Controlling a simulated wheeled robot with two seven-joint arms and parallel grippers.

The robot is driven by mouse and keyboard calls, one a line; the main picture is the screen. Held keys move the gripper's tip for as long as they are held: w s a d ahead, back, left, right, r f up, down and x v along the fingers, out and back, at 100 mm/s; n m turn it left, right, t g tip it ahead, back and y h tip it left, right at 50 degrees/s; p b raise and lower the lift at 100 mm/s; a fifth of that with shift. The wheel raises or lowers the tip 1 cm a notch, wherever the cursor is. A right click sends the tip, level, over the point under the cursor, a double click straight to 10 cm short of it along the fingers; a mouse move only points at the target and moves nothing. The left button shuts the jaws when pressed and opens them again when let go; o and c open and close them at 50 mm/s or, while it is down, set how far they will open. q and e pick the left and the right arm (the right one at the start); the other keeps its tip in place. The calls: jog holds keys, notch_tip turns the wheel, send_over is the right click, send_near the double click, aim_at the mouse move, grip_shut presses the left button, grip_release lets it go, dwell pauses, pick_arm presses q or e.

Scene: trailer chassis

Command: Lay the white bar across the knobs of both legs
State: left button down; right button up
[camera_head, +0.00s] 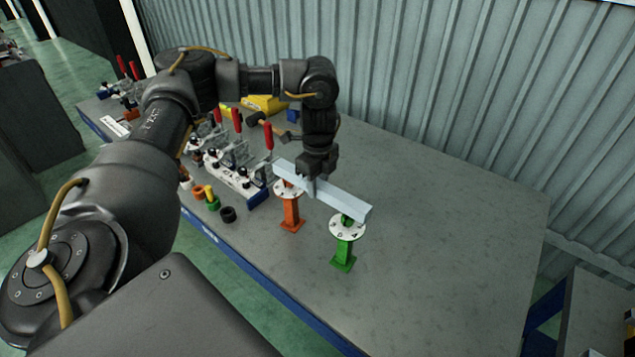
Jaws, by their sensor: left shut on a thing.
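The white bar (345,202) is a long pale square beam above two standing legs. My left gripper (313,187) points down and is shut on the bar, left of its middle. The orange leg (291,212) stands upright under the bar's left part, with a round white plate on top. The green leg (344,252) stands upright under the bar's right end, with a white plate and a green knob (346,219) close beneath the bar. The orange leg's knob is hidden. I cannot tell whether the bar touches the knobs. My right gripper is not in view.
A row of toggle clamps with red handles (237,119) stands at the left on the grey table (440,240). Small coloured rings and a black cup (228,214) lie near the front edge. A hammer and yellow object (262,104) lie behind. The table's right side is clear.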

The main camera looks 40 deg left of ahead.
pick_arm(q)
jog(key=shift+f, duration=0.55)
jog(key=c, duration=0.9)
grip_release()
jog(key=shift+r, duration=0.1)
notch_tip(320, 180, up, 11)
jog(key=shift+f, duration=0.15)
jog(key=shift+s, duration=0.1)
